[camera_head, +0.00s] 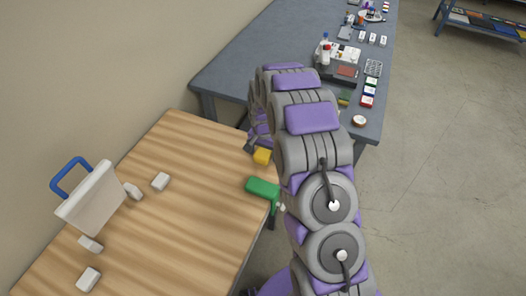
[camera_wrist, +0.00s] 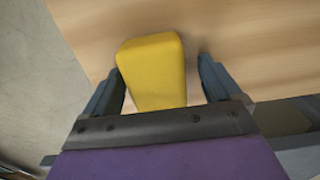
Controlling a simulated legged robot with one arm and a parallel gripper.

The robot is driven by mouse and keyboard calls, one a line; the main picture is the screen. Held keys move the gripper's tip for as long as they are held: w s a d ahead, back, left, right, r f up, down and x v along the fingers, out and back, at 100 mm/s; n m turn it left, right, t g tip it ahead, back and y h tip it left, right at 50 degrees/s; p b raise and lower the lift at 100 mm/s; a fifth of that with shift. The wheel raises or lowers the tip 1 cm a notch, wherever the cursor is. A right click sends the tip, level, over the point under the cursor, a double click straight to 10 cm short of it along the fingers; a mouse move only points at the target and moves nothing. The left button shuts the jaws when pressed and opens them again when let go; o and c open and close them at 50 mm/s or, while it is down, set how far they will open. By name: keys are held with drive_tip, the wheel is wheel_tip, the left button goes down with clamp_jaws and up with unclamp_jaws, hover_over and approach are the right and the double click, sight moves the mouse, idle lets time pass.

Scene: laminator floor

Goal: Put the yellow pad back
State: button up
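The yellow pad (camera_head: 262,157) is at the right edge of the wooden table (camera_head: 185,235), beside a green block (camera_head: 262,188). In the wrist view the yellow pad (camera_wrist: 152,72) lies between the two fingers of my gripper (camera_wrist: 160,66). The left finger is close to the pad, and a clear gap shows between the pad and the right finger. The gripper is open. In the head view my gripper (camera_head: 250,146) is partly hidden behind my arm, just at the pad. I cannot tell whether the pad touches the tabletop.
A white board with a blue handle (camera_head: 92,197) stands at the left of the wooden table, with several small white blocks (camera_head: 160,181) around it. A blue-grey table (camera_head: 240,70) behind holds many small items along its right side. Open floor (camera_head: 450,170) lies to the right.

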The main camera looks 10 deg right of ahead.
sight(264, 150)
drive_tip(key=shift+d, duration=0.25)
drive_tip(key=shift+r, duration=0.2)
wheel_tip(264, 150, up, 11)
drive_tip(key=p, duration=0.2)
drive_tip(key=s+r+n, duration=0.2)
drive_tip(key=s+r, duration=0.8)
drive_tip(key=s+r+n+g, duration=0.1)
drive_tip(key=s+r+n, duration=0.1)
drive_tip(key=s, duration=1.4)
drive_tip(key=s+r+n, duration=0.3)
drive_tip(key=s+r, duration=0.2)
drive_tip(key=s, duration=1.1)
drive_tip(key=shift+g, duration=0.4)
drive_tip(key=shift+a, duration=0.1)
